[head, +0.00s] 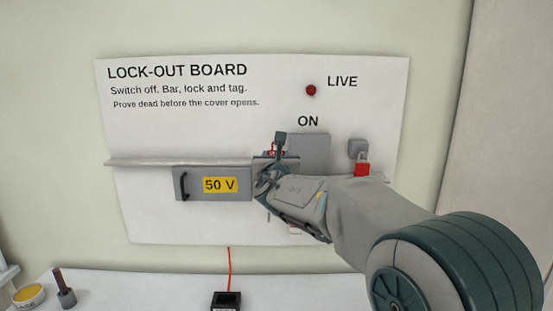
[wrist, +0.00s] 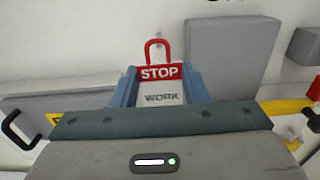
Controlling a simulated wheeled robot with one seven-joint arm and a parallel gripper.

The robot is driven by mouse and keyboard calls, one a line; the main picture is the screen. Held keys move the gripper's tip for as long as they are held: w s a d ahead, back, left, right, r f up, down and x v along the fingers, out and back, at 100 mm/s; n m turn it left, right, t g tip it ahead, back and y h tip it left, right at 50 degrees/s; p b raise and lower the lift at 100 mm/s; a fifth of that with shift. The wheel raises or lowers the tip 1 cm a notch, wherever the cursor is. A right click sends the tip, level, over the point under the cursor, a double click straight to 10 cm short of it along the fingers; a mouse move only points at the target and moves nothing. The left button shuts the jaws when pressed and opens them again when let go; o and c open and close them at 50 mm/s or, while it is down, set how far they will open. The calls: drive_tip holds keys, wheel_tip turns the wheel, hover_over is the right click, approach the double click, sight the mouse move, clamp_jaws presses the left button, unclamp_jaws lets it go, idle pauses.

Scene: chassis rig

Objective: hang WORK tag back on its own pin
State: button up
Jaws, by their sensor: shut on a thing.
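My gripper (head: 264,178) is at the lock-out board, just left of the grey block under ON. In the wrist view its blue fingers (wrist: 168,88) are shut on the WORK tag (wrist: 162,98), one on each side. The tag is white with a red STOP band and a red loop (wrist: 153,46) on top, and it looks upright. In the head view only a little red of the tag (head: 273,148) shows; the gripper hides the rest. A small pin-like point (wrist: 158,33) shows on the board near the top of the loop. I cannot tell whether the loop is around it.
The grey block (head: 309,151) stands out right of the tag. A red padlock (head: 362,168) hangs farther right. The grey 50 V cover (head: 212,184) with a black handle is on the left. A red lamp (head: 311,90) marked LIVE is above. A black box (head: 226,301) stands below.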

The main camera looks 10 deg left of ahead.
drive_tip(key=shift+b+v, duration=0.5)
drive_tip(key=shift+v, duration=0.8)
